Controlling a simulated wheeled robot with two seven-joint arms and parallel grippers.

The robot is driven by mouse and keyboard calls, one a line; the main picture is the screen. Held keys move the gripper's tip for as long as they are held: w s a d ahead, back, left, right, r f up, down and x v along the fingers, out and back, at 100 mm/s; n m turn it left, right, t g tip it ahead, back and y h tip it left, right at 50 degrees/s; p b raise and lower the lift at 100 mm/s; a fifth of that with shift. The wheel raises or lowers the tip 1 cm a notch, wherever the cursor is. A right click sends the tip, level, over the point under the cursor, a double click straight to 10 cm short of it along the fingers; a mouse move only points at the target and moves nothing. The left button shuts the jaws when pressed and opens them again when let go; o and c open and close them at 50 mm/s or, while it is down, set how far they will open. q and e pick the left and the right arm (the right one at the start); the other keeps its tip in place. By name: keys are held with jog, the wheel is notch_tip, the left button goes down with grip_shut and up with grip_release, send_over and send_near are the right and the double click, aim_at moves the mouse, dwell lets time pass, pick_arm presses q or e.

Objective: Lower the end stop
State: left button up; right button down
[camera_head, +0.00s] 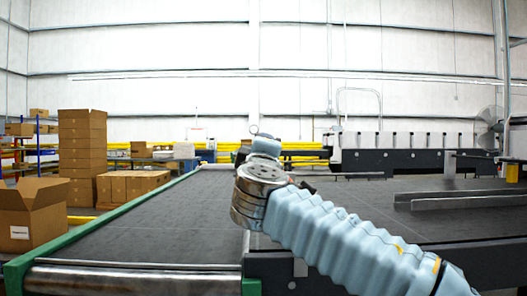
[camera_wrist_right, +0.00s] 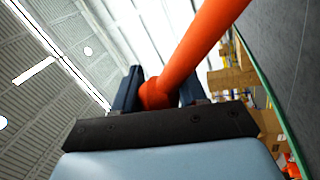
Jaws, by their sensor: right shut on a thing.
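In the right wrist view, an orange round bar (camera_wrist_right: 196,52) runs up and to the right from between my right gripper's fingers (camera_wrist_right: 158,88). The dark fingers stand on both sides of its thick lower end, and the gripper is shut on it. Whether this bar is part of the end stop cannot be told for sure. In the head view my right arm reaches in from the lower right over the conveyor. Its wrist hides the gripper there, and the orange bar does not show. My left gripper is not in view.
A dark conveyor belt (camera_head: 150,225) with green side rails (camera_head: 100,222) and a front roller (camera_head: 135,281) lies on the left. Brown boxes (camera_head: 82,140) and an open carton (camera_head: 33,215) stand beyond it. A dark machine table (camera_head: 400,205) with metal rails lies right.

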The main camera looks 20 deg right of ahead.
jog(key=c, duration=0.7)
grip_release()
jog(key=shift+a, duration=0.1)
jog(key=shift+s+a+f, duration=0.15)
jog(key=shift+s+f, duration=0.05)
jog(key=shift+s, duration=0.1)
jog(key=b+v, duration=0.4)
jog(key=v, duration=0.9)
jog(key=shift+r, duration=0.1)
